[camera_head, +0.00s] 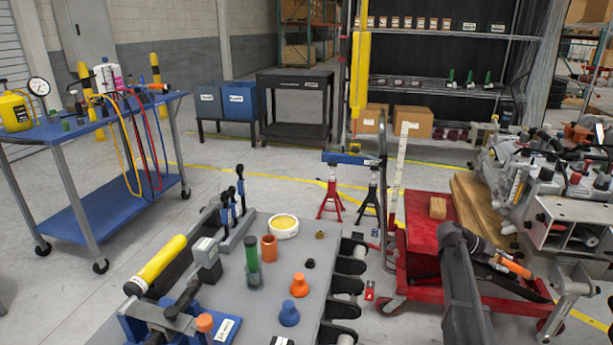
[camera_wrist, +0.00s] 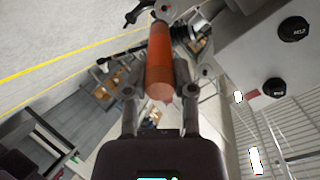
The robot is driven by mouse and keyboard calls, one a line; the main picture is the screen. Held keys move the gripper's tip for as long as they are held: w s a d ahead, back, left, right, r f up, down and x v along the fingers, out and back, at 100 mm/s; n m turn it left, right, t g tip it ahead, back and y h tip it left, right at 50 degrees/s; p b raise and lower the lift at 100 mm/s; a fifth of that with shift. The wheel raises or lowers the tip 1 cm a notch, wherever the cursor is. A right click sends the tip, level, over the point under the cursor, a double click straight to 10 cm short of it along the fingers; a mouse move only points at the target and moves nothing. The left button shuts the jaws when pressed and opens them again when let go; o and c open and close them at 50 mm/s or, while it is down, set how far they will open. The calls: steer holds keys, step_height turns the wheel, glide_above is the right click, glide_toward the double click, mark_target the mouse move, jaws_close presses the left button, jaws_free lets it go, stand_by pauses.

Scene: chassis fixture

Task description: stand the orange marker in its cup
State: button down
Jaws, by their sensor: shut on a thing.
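The orange marker (camera_wrist: 159,58) is clasped between the two fingers of my gripper (camera_wrist: 160,80) in the wrist view. In the head view the marker (camera_head: 515,268) sticks out to the right of my gripper (camera_head: 494,258), lying nearly level and tilted slightly down. My gripper is at the right, in front of the red cart and well apart from the grey table. An orange cup (camera_head: 268,248) stands upright on the table and appears empty. Left of it, a green marker (camera_head: 251,251) stands in a green cup (camera_head: 254,279).
The grey table (camera_head: 230,325) also holds a yellow-filled round dish (camera_head: 284,226), an orange knob-shaped piece (camera_head: 299,285), a blue one (camera_head: 289,314) and clamps along its left side. A red cart (camera_head: 420,270) and a machine chassis (camera_head: 560,205) stand at the right.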

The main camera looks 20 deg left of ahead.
step_height(320, 180, up, 45)
steer(key=p, duration=4.4)
steer(key=shift+r, duration=0.15)
steer(key=shift+s, duration=0.15)
